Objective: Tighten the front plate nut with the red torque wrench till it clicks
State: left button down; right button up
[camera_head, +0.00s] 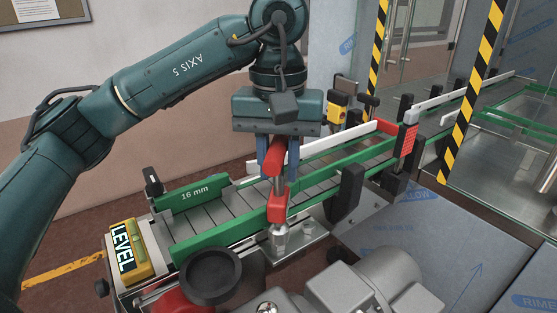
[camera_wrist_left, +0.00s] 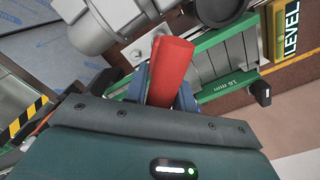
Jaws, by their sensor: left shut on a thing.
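The red torque wrench (camera_head: 277,207) stands roughly upright in the head view, at the near side of the conveyor's green rail. Its silver lower end (camera_head: 280,232) points down at the small front metal plate (camera_head: 300,240). I cannot tell whether it sits on the nut, which is hidden. My left gripper (camera_head: 277,160) comes down from above and is shut on the wrench's upper part. In the left wrist view, the red wrench (camera_wrist_left: 171,72) lies between the blue fingers of the left gripper (camera_wrist_left: 165,92). My right gripper is in neither view.
A yellow LEVEL block (camera_head: 131,250) sits at the conveyor's left end, by a green "16 mm" piece (camera_head: 192,195). A grey motor (camera_head: 365,287) and a black round part (camera_head: 211,277) stand close in front. Striped posts (camera_head: 470,95) and film-wrapped panels (camera_head: 420,240) are at right.

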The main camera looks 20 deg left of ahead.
pick_arm(q)
jog(key=shift+f, duration=0.2)
jog(key=shift+f+b, duration=0.7)
jog(key=shift+r+n, duration=0.25)
jog(key=shift+n, duration=0.35)
jog(key=shift+f, duration=0.25)
jog(key=shift+r, duration=0.1)
